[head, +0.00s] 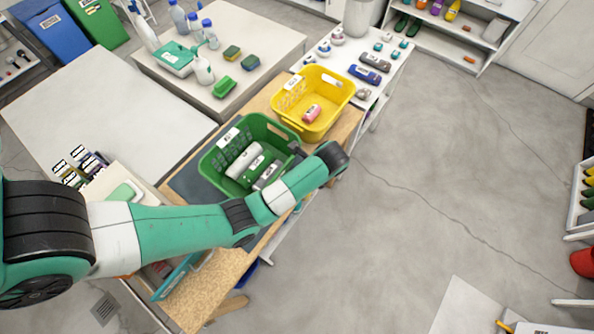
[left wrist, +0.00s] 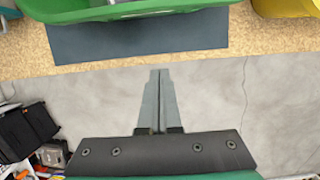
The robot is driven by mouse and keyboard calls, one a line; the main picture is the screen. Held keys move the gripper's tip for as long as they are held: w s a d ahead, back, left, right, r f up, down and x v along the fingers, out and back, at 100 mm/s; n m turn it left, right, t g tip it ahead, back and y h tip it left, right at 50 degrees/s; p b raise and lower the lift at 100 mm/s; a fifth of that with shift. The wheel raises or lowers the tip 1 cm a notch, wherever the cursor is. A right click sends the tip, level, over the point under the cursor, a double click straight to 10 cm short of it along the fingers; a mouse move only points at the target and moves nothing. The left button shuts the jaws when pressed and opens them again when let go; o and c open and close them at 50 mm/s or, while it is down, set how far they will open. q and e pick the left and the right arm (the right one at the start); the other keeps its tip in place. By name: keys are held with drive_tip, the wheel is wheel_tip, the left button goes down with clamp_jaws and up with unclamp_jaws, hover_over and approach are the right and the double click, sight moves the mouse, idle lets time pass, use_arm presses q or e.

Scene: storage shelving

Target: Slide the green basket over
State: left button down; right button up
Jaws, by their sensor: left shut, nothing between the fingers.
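The green basket (head: 207,165) stands on the wooden bench top in the head view, with white and dark cylindrical items and a green one inside. Its lower edge shows along the top of the left wrist view (left wrist: 120,11), above a dark mat (left wrist: 140,38). My left gripper (left wrist: 158,72) is shut and empty. In the wrist view its fingertips lie over the grey floor, just short of the bench edge, apart from the basket. In the head view my left arm crosses in front of the basket's near side, and the fingers cannot be made out. My right gripper is not in view.
A yellow basket (head: 343,98) with a pink can (head: 312,113) stands close beyond the green one on the same bench. A blue-green tray (head: 176,280) is at the bench's near end. A white table (head: 262,32) with bottles stands behind.

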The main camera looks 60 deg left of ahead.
use_arm(q)
drive_tip(key=b+x, duration=0.1)
drive_tip(key=x, duration=0.3)
drive_tip(key=b+x, duration=0.2)
drive_tip(key=x, duration=0.2)
drive_tip(key=s+a+b+x, duration=0.1)
drive_tip(key=x, duration=0.3)
drive_tip(key=shift+r, duration=0.1)
drive_tip(key=a, duration=0.1)
drive_tip(key=s+a, duration=0.1)
drive_tip(key=shift+s+a+r+p, duration=0.15)
drive_tip(key=shift+a+r+p, duration=0.15)
drive_tip(key=shift+p, duration=0.1)
drive_tip(key=shift+s+a, duration=0.25)
drive_tip(key=shift+a, duration=0.15)
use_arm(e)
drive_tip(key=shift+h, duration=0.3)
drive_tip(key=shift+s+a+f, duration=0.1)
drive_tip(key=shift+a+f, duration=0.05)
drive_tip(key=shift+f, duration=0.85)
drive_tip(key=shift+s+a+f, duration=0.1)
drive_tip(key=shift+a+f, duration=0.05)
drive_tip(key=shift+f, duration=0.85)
